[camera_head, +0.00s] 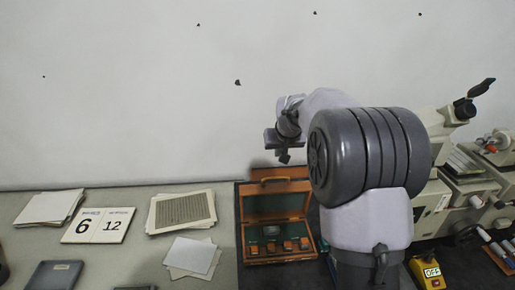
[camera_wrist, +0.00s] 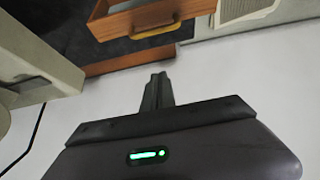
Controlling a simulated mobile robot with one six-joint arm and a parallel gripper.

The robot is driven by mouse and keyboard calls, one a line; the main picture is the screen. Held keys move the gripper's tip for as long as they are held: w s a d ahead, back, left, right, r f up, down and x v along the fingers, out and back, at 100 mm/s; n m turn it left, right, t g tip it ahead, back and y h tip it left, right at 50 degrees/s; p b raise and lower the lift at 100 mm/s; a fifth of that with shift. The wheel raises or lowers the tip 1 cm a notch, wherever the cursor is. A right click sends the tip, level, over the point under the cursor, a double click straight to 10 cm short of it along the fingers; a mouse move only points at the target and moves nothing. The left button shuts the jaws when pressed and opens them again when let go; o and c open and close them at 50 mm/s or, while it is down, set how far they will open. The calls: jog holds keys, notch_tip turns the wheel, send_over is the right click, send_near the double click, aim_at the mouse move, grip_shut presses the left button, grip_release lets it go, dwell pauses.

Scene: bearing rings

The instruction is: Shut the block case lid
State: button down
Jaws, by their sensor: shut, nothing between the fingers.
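The block case (camera_head: 255,258) is a wooden box on the dark bench top, with a row of small blocks in its lower tray. Its lid (camera_head: 265,206) stands open at the back, with a green inner face. A handle (camera_head: 274,179) is on the lid's upper edge. My gripper (camera_head: 284,158) is shut and empty, just above the lid's top edge in the head view. In the wrist view, my gripper (camera_wrist: 158,78) points toward the lid (camera_wrist: 110,26) with its handle (camera_wrist: 153,31), and a gap shows between them.
Left of the case lie paper stacks (camera_head: 182,211), a 6/12 number card (camera_head: 98,226) and loose sheets (camera_head: 192,257). A wall is close behind.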

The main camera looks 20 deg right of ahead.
jog(key=b, duration=0.3)
send_over(278, 184)
notch_tip(278, 184, down, 9)
jog(key=shift+s+a+r, duration=0.1)
dwell(0.3)
